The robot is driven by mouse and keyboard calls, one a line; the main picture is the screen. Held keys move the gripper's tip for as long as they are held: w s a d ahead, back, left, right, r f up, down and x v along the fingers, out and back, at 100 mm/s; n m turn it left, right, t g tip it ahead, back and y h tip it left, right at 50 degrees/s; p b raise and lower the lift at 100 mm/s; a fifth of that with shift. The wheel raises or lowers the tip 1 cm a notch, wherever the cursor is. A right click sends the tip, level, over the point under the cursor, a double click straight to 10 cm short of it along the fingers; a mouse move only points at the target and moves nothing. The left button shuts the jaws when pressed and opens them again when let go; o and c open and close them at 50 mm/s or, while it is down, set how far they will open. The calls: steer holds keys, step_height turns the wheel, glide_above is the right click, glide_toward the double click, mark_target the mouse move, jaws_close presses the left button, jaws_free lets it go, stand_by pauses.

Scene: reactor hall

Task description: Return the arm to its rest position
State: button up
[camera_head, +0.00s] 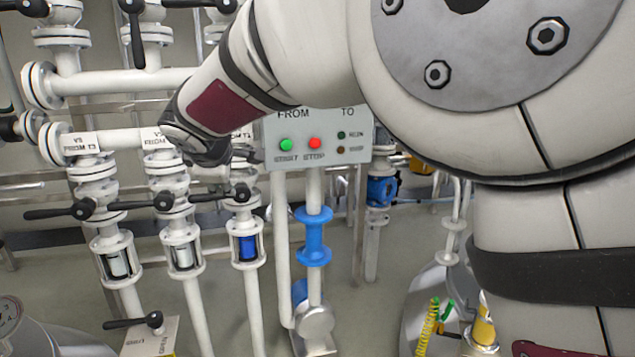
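My white arm (285,45) reaches from the large joint at the upper right down to the left. It has a dark red panel (220,107) near its far end. A dark part (205,150) shows at that end, in front of the pipes left of the control panel. No fingers can be made out there, so whether my gripper is open, shut or holding something cannot be told. Contact with the pipes or panel cannot be judged.
A grey control panel (318,155) carries a green button (286,144) and a red button (315,143). White valve pipes with black handles (62,211) and sight glasses (247,246) fill the left. A blue pipe fitting (314,238) stands below the panel. Grey floor (375,300) shows at centre right.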

steer(key=s+d+m+g+h, duration=0.2)
steer(key=s+d+m, duration=0.45)
steer(key=d, duration=0.85)
steer(key=s+d+m+g+h, duration=0.2)
steer(key=s+d+m, duration=0.2)
steer(key=s+d, duration=0.9)
steer(key=s+d+f+m+g+y, duration=0.1)
steer(key=s+d+f+m+g, duration=0.2)
steer(key=s, duration=0.6)
steer(key=s+d+f+m+g, duration=0.1)
steer(key=s+d+f+m, duration=0.25)
steer(key=s, duration=0.65)
steer(key=s+d+f+m+g+y, duration=0.1)
steer(key=s+d+f+m+g, duration=0.2)
steer(key=s, duration=0.6)
step_height(320, 180, up, 30)
steer(key=n+t+p, duration=0.1)
steer(key=t+p, duration=0.3)
steer(key=p, duration=2.4)
steer(key=shift+w+d+f+t+p, duration=0.15)
steer(key=shift+w+d+t+p, duration=0.2)
steer(key=shift+t, duration=0.05)
steer(key=shift+w, duration=0.1)
